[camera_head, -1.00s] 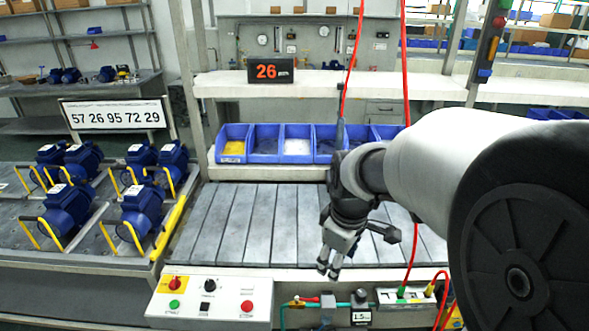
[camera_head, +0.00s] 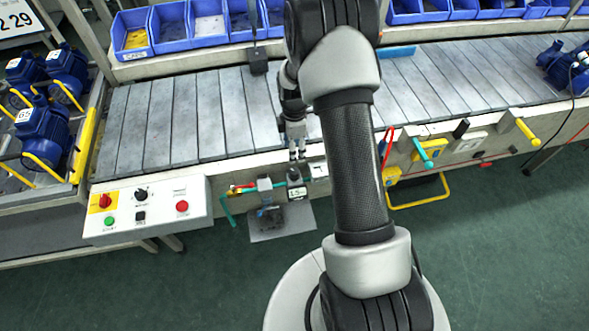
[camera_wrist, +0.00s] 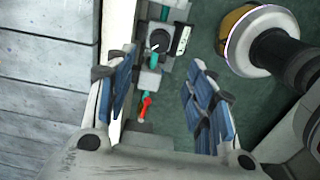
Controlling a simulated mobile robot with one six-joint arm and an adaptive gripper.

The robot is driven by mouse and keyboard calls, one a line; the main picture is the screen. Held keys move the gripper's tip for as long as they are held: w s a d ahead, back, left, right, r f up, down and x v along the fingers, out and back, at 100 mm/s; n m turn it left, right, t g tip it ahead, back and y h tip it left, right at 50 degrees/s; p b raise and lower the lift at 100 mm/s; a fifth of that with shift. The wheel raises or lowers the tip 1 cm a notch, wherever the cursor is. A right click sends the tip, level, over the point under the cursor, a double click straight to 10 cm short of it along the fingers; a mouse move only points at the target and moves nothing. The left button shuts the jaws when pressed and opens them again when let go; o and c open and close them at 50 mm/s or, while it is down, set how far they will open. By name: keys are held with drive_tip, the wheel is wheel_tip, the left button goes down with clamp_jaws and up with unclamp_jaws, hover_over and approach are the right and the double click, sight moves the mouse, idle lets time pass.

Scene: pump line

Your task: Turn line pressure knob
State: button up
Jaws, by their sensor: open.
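The line pressure knob (camera_head: 294,175) is a small black knob on the regulator at the conveyor's front edge, above a small display reading about 1.5. In the wrist view the knob (camera_wrist: 160,40) shows from above, round and dark with a light pointer mark, beside the white display (camera_wrist: 183,40). My gripper (camera_head: 296,155) hangs just above the knob, pointing down. In the wrist view its blue-padded fingers (camera_wrist: 160,92) are spread wide and empty. The knob lies beyond them, roughly between their lines, and they appear apart from it.
A teal pipe with a red-handled valve (camera_head: 243,188) runs left of the regulator. A control box (camera_head: 150,212) with buttons and a selector stands further left. Teal and yellow handles (camera_head: 428,158) stick out at right. The conveyor (camera_head: 200,115) beside the gripper is bare.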

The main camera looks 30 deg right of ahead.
sight(294, 171)
wheel_tip(294, 171, down, 12)
drive_tip(key=b, duration=0.2)
drive_tip(key=shift+f+b, duration=0.15)
drive_tip(key=shift+b, duration=0.2)
drive_tip(key=shift+c, duration=0.5)
drive_tip(key=c, duration=1)
